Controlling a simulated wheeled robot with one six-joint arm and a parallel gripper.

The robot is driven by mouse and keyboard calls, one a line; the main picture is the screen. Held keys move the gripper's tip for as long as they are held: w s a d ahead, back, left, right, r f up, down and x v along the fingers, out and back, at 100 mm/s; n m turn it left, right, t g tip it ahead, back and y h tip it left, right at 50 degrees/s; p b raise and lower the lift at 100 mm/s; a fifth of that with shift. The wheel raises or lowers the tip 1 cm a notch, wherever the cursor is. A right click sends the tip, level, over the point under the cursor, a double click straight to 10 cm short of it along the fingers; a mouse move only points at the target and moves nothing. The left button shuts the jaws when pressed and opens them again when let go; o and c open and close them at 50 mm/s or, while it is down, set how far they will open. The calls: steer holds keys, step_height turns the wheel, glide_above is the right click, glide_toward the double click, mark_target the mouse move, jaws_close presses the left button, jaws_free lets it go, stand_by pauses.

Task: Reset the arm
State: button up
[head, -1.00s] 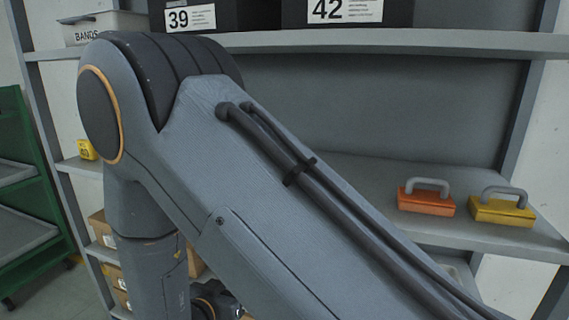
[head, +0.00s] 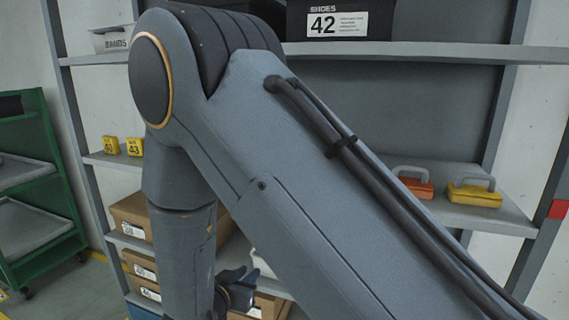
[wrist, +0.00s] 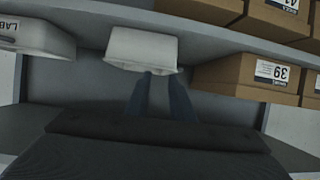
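My arm fills much of the head view, with its upper link slanting down to the right and its forearm hanging down at the left. My gripper (head: 258,275) shows only partly in the head view, low beside the forearm and in front of the lower shelf boxes. In the wrist view its two dark blue fingers (wrist: 160,95) stand apart with nothing between them. A white bin (wrist: 142,49) lies beyond the fingertips; whether they touch it is hard to tell.
Brown shoe boxes (wrist: 242,78) stand beside the fingers, and a labelled white bin (wrist: 35,36) is on the other side. The shelf unit (head: 430,53) holds a black box (head: 340,20), an orange tool (head: 413,183) and a yellow tool (head: 474,193). A green cart (head: 45,190) stands left.

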steer(key=w+d+r+n+g+y, duration=0.1)
steer(key=d+r+n+g+y, duration=0.1)
steer(key=d+r+g+y, duration=0.5)
steer(key=s+d+r+g+h+p, duration=0.1)
steer(key=s+d+g, duration=0.1)
steer(key=s+d, duration=0.8)
steer(key=s+d+r+n+g+h+p, duration=0.1)
steer(key=s+d+r+g+h, duration=0.1)
steer(key=s+d, duration=0.9)
steer(key=shift+s+d+g, duration=0.3)
steer(key=shift+d+g, duration=0.4)
steer(key=shift+g, duration=0.1)
steer(key=shift+s+a, duration=0.1)
